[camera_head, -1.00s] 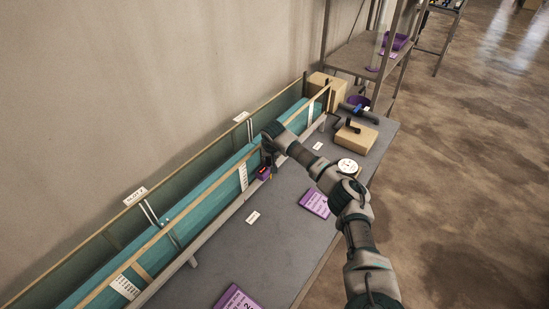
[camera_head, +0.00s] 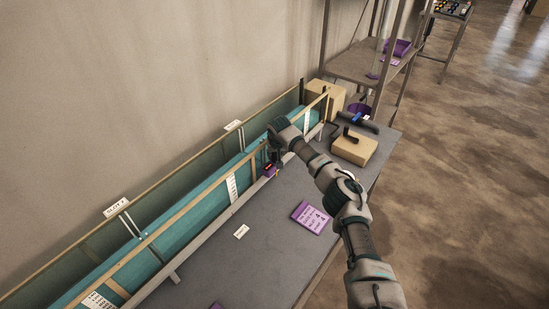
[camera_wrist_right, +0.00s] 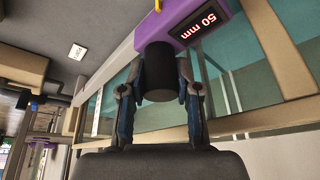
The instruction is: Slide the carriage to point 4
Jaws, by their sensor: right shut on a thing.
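The carriage (camera_head: 270,170) is a small purple block on the pale rail (camera_head: 215,223) along the front of the teal trough. In the right wrist view the carriage (camera_wrist_right: 205,18) shows a red "50 mm" display and a dark round knob (camera_wrist_right: 158,78). My right gripper (camera_head: 273,153) is at the carriage. In the wrist view its two fingers (camera_wrist_right: 158,95) are closed on the knob from both sides. A white point tag (camera_wrist_right: 77,52) lies beyond the carriage; its text is too small to read. My left gripper is not in view.
A purple plate (camera_head: 312,217) marked 4 lies on the grey table (camera_head: 265,255). A cardboard box (camera_head: 354,148) and a dark handled tool (camera_head: 358,122) stand near the far end. A white tag (camera_head: 241,231) lies by the rail. The wall is behind the trough.

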